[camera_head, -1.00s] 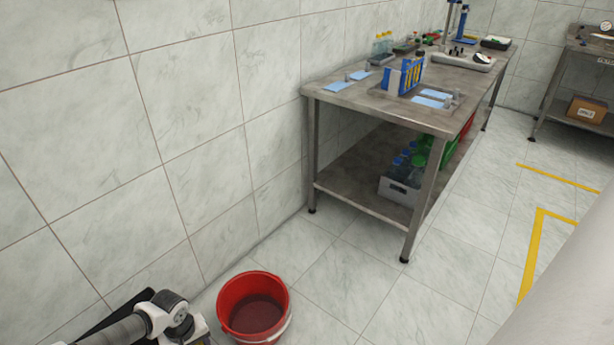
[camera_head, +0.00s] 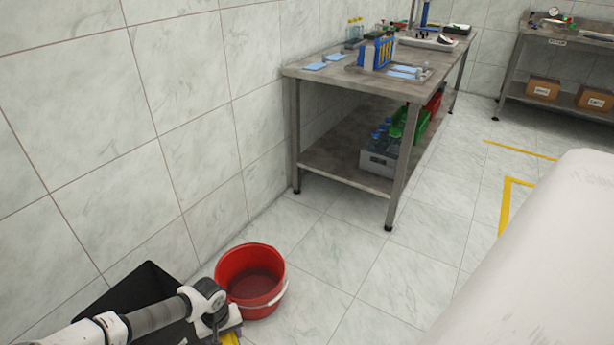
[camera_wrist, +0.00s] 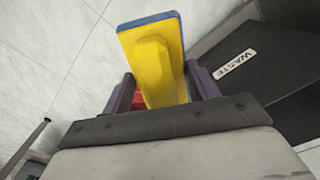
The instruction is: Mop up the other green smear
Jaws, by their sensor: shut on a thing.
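My gripper (camera_wrist: 163,88) is shut on a yellow tool (camera_wrist: 153,62) with a blue edge along its far side, which looks like a sponge or scrubber. The tool sits between the two dark fingers in the wrist view. In the head view only a bit of the yellow tool (camera_head: 230,339) shows, below my wrist at the lower edge, just in front of the red bucket. No green smear shows in either view.
A red bucket (camera_head: 232,262) with dark red inside stands on the floor by my wrist. A black bin (camera_head: 146,283), marked WASTE in the wrist view (camera_wrist: 232,72), is beside it. A steel table (camera_head: 352,82) holds racks and blue cloths. Floor right of the bucket is clear.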

